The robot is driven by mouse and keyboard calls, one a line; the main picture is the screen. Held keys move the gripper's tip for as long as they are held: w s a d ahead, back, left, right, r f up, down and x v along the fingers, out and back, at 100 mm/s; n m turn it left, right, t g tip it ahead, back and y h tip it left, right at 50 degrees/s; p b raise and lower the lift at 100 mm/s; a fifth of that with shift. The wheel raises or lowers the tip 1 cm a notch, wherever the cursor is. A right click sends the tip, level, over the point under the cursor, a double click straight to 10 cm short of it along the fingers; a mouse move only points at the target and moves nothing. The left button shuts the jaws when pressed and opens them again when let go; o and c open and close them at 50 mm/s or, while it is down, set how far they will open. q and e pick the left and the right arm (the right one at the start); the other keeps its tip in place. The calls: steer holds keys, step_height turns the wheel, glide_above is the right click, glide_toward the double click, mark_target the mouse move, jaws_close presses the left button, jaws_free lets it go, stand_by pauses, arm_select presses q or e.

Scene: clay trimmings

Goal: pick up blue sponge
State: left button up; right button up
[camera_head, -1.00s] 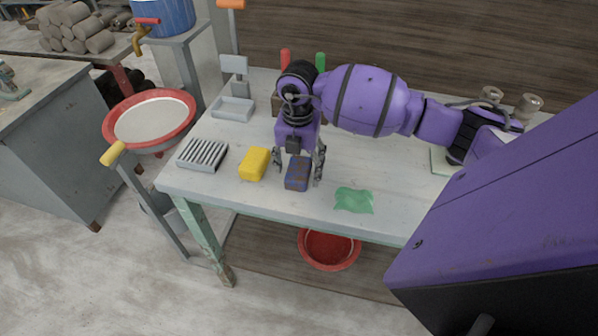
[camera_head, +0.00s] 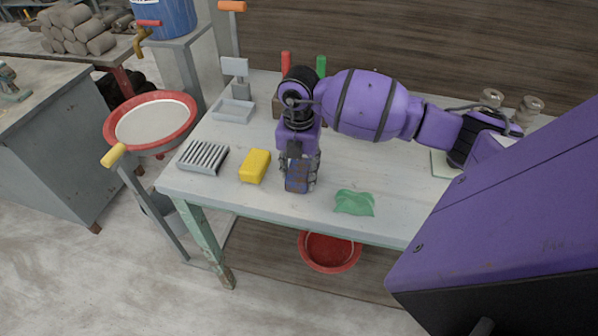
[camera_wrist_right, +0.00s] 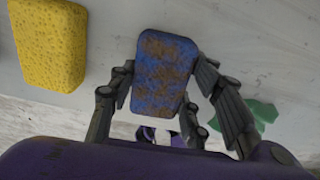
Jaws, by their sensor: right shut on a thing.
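The blue sponge (camera_head: 297,177), blotched with brown, is at the front part of the grey-white table (camera_head: 235,196). My right gripper (camera_head: 298,172) reaches down over it, with a finger on each side. In the right wrist view the blue sponge (camera_wrist_right: 162,72) lies between the two fingers (camera_wrist_right: 162,88), which touch its sides. The gripper is shut on it. I cannot tell whether the sponge is clear of the table. My left gripper is not in view.
A yellow sponge (camera_head: 255,166) lies just left of the blue one, and a green cloth (camera_head: 354,203) lies to the right. A slatted grey rack (camera_head: 203,157) and a grey tray (camera_head: 233,110) stand farther left. A red-rimmed sieve (camera_head: 150,122) stands beyond the table's left edge.

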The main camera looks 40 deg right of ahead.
mark_target(299, 170)
steer(key=shift+r, duration=0.4)
step_height(299, 170, up, 3)
steer(key=shift+a+f, duration=0.1)
steer(key=shift+f, duration=0.1)
steer(key=s+a+r, duration=0.8)
steer(key=s+r, duration=0.1)
steer(key=s, duration=0.1)
steer(key=shift+s+a+r, duration=0.15)
steer(key=shift+s+a, duration=0.2)
steer(key=shift+a, duration=0.05)
steer(key=shift+o, duration=1.2)
steer(key=c, duration=0.3)
